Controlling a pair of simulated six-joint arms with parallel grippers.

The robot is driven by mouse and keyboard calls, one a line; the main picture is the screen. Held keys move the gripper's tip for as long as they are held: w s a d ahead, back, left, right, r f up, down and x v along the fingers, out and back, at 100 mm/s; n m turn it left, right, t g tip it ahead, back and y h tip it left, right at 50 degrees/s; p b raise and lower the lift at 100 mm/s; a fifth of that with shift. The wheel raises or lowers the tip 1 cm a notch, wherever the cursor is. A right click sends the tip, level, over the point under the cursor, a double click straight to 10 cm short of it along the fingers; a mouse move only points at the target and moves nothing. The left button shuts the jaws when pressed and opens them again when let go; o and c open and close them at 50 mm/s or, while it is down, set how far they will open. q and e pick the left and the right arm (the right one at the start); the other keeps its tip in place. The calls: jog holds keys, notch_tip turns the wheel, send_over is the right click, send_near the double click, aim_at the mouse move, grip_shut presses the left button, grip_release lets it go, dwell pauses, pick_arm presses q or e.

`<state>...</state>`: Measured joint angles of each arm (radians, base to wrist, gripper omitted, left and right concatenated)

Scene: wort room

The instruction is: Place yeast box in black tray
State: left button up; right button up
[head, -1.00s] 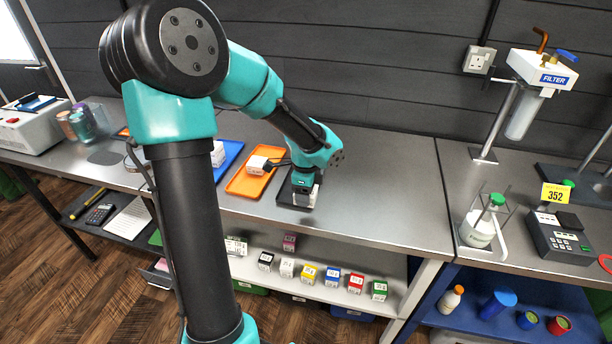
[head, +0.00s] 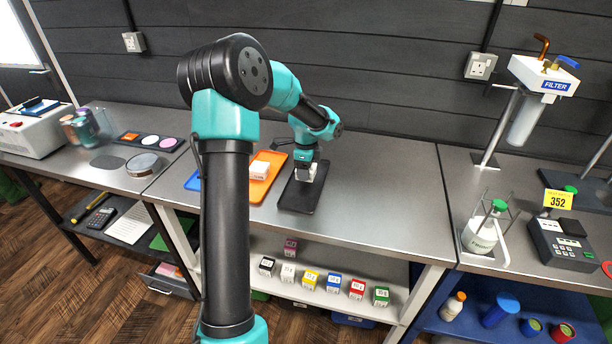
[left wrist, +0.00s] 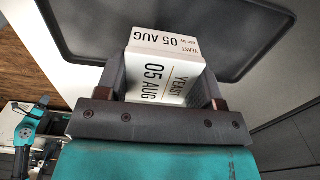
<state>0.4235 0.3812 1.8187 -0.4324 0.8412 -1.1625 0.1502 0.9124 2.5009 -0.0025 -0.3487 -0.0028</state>
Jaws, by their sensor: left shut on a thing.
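My left gripper (head: 308,160) points down over the black tray (head: 297,198) and is shut on the white yeast box (head: 309,173). In the left wrist view the yeast box (left wrist: 166,66) sits between the two fingers, its "YEAST 05 AUG" print facing the camera. The black tray (left wrist: 262,50) lies beyond it in that view, with bare surface around the box. In the head view the box is over the tray's back half. I cannot tell whether it touches the tray. My right gripper is not seen.
An orange tray (head: 257,190) with another white box (head: 261,170) lies just left of the black tray. A blue tray (head: 191,183) is mostly hidden behind my left arm. The metal bench right of the black tray is clear. Several small coloured boxes stand on the shelf below.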

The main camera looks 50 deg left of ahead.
pick_arm(q)
jog(key=shift+w+a, duration=0.15)
jog(key=shift+a, duration=0.05)
jog(key=shift+w+a+f, duration=0.15)
jog(key=shift+f, duration=1.65)
jog(key=o, duration=0.9)
jog(key=shift+f, duration=0.1)
jog(key=shift+o, duration=0.2)
notch_tip(320, 180, up, 12)
jog(key=shift+r, duration=0.15)
